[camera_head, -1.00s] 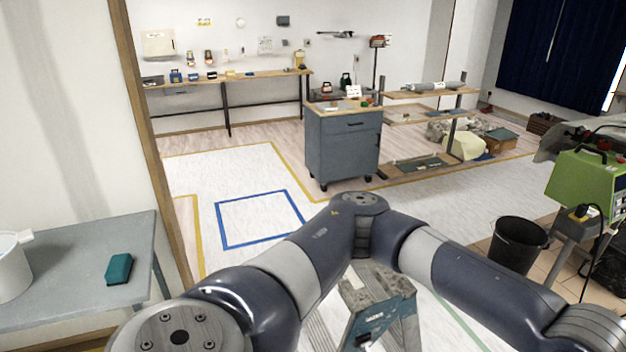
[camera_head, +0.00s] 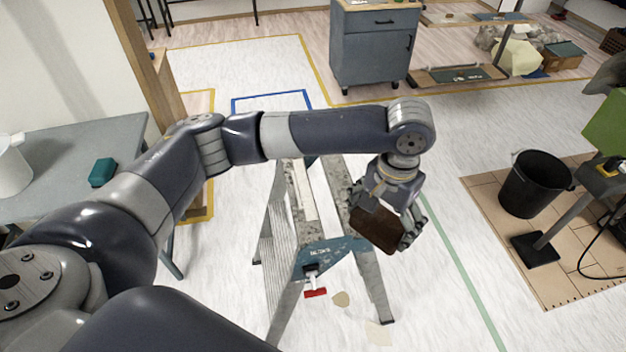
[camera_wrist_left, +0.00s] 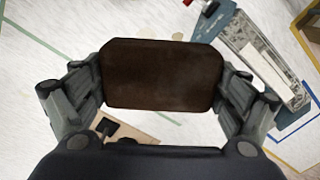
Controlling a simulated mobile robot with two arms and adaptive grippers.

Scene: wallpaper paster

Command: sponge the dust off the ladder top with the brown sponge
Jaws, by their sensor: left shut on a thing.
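The brown sponge (camera_head: 378,228) is held between the fingers of my left gripper (camera_head: 392,215). In the left wrist view the sponge (camera_wrist_left: 162,75) fills the space between both fingertips. The ladder (camera_head: 340,246) stands in the middle of the head view, with a teal end piece. Its top (camera_head: 330,190) is grey and speckled, with a long pale strip along it. The sponge is at the right side of the ladder top in the head view; the wrist view shows the top (camera_wrist_left: 262,62) apart from it, to the upper right. My right gripper is not in view.
A grey table (camera_head: 70,165) with a teal block (camera_head: 103,172) and a white pot stands at the left. A black bucket (camera_head: 535,185) stands at the right. A red-handled tool (camera_head: 315,291) hangs at the ladder's front. Floor between ladder and bucket is clear.

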